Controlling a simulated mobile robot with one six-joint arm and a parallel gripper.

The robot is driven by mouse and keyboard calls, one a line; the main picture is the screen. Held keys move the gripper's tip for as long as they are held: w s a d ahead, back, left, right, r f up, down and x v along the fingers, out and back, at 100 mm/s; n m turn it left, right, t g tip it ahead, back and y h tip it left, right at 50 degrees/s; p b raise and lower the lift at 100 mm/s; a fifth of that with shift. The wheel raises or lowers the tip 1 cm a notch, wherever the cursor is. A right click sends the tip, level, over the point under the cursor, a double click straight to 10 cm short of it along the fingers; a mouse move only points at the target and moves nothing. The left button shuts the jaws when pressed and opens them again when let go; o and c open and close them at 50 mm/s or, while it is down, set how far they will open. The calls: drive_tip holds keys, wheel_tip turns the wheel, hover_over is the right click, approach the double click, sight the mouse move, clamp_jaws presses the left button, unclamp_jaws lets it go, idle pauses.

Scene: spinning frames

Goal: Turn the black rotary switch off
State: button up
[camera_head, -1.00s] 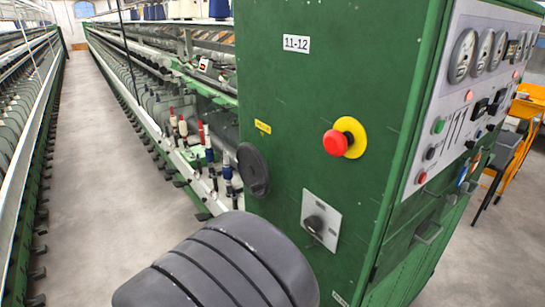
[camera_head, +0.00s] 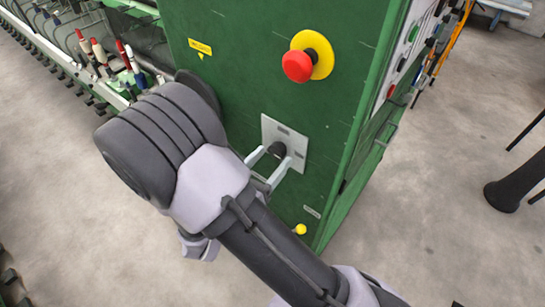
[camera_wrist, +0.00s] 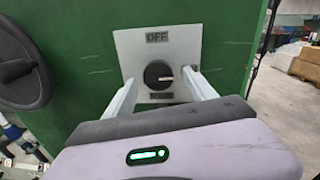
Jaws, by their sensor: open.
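The black rotary switch (camera_wrist: 158,75) sits on a light grey plate (camera_wrist: 182,44) on the green cabinet. In the wrist view the plate reads OFF above the knob, and a lower label is too small to read. The white mark on the knob points to the right. In the head view the switch (camera_head: 277,149) shows beside the fingers. My gripper (camera_wrist: 160,88) is open, with one finger on the left of the knob and one on the right. The fingertips are close to the plate; I cannot tell whether they touch the knob.
A red emergency button on a yellow disc (camera_head: 320,45) is above the switch. A black handwheel (camera_wrist: 18,68) is to the left. A small yellow ball (camera_head: 300,229) is near the cabinet's lower edge. Bare floor (camera_head: 440,200) lies to the right.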

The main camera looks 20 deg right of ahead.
drive_tip(key=shift+w+d, duration=0.45)
drive_tip(key=shift+c, duration=0.5)
drive_tip(key=c, duration=1.3)
